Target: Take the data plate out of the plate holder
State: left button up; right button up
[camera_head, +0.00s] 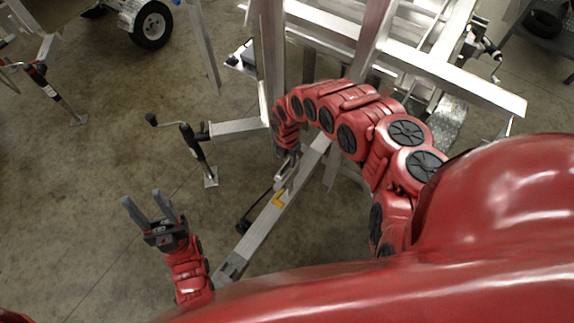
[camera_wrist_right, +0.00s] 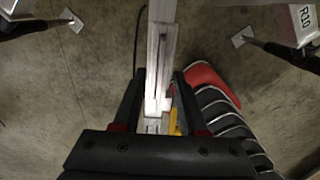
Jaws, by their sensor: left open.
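My right arm curves in from the right in the head view. Its gripper (camera_head: 287,172) is low over the silver trailer tongue (camera_head: 262,222). In the right wrist view the fingers of this gripper (camera_wrist_right: 159,75) stand apart, one on each side of a long bright metal bar (camera_wrist_right: 160,45), with gaps beside it. I cannot single out the data plate or its holder for certain; the pale end of the bar between the fingers may be part of them. My left gripper (camera_head: 152,212) is open and empty above the floor, left of the tongue.
A jack stand with a crank (camera_head: 196,148) stands left of the tongue. A yellow mark (camera_head: 279,199) is on the tongue. Aluminium trailer rails (camera_head: 440,70) cross the upper right. Another jack (camera_head: 50,88) and a wheel (camera_head: 152,25) are at upper left. The lower left floor is clear.

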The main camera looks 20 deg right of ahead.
grip_shut()
dwell(1.2)
